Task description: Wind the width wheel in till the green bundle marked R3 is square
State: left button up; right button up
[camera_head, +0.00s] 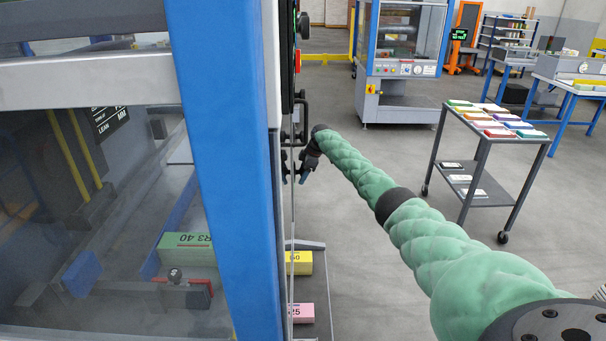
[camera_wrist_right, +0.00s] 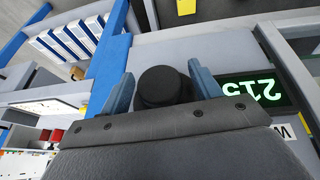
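The green bundle marked R3 40 (camera_head: 190,240) lies behind the clear panel of the blue-framed machine at the left, beside a red-and-dark part (camera_head: 180,292). Part of it is hidden by the blue post. My right gripper (camera_head: 304,177) is beside the machine's right side, close to black fittings (camera_head: 285,163). In the right wrist view a round black knob (camera_wrist_right: 160,88) stands between the two blue fingers of my right gripper (camera_wrist_right: 160,80). The fingers look open, with no clear grip on the knob. My left gripper is not in view.
A green-lit display (camera_wrist_right: 252,92) beside the knob shows 215, upside down. The machine's blue post (camera_head: 220,150) stands close to my right arm. Yellow (camera_head: 300,262) and pink (camera_head: 301,313) bundles lie low at its side. A grey cart (camera_head: 483,140) stands on the right; the floor between is clear.

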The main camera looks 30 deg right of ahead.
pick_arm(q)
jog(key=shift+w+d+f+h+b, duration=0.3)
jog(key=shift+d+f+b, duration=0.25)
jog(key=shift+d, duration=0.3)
pick_arm(e)
jog(key=v, duration=0.7)
jog(key=shift+r, duration=0.4)
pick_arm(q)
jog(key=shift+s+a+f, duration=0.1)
pick_arm(e)
jog(key=shift+s+d+f, duration=0.1)
